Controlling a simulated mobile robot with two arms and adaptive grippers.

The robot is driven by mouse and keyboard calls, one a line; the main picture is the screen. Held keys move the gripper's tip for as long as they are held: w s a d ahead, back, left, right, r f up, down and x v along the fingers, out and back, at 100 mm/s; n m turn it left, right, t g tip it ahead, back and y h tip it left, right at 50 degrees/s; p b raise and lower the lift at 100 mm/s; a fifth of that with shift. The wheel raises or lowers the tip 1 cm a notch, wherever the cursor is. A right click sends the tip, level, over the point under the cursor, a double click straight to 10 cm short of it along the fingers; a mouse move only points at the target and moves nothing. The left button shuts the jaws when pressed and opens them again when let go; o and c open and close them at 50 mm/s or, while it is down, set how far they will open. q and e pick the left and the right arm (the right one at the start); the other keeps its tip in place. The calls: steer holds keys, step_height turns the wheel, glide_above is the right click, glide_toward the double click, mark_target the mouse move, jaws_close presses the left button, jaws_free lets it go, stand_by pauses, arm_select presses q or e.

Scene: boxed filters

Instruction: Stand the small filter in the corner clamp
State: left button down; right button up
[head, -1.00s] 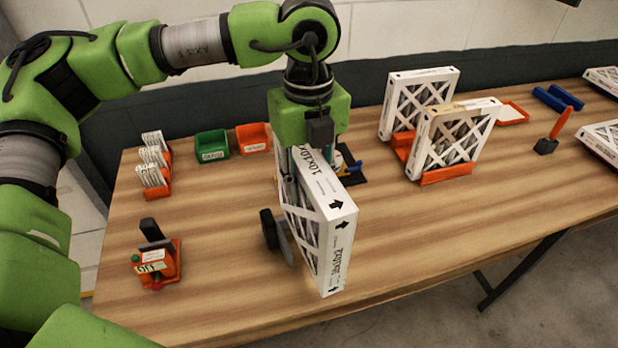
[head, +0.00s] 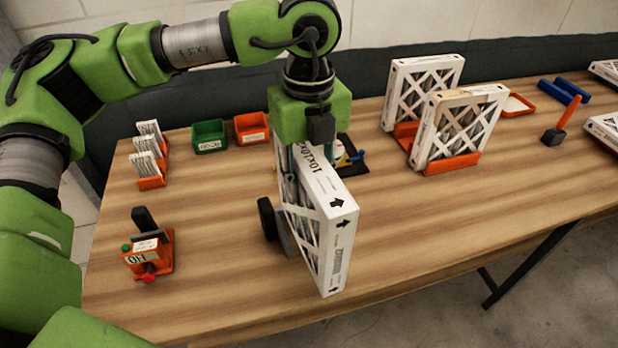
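A white cardboard-framed filter marked 10x10 (head: 338,246) is upright with one corner edge toward me. My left gripper (head: 311,152) is above it, with its fingers down at the filter's top edge; it appears shut on that edge. A grey bracket with a round black knob (head: 268,218), probably the corner clamp, stands at the filter's left side and is partly hidden behind it. I cannot tell whether filter and bracket touch, or whether the filter's bottom rests on the table. My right gripper is not in view.
An orange device with a black lever (head: 149,252) stands at front left on the wooden table (head: 215,275). Behind are small cards in an orange rack (head: 151,181), green (head: 209,136) and orange bins (head: 252,127), and larger filters in an orange stand (head: 452,162). The front right is clear.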

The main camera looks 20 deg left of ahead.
mark_target(309, 156)
arm_select(q)
step_height(309, 156, down, 7)
steer(key=b, duration=0.6)
steer(key=shift+f+b, duration=0.2)
steer(key=shift+b, duration=0.1)
stand_by(0.4)
steer(key=c, duration=1.4)
jaws_free()
steer(key=shift+c, duration=0.2)
step_height(309, 156, up, 12)
steer(key=shift+r, duration=0.1)
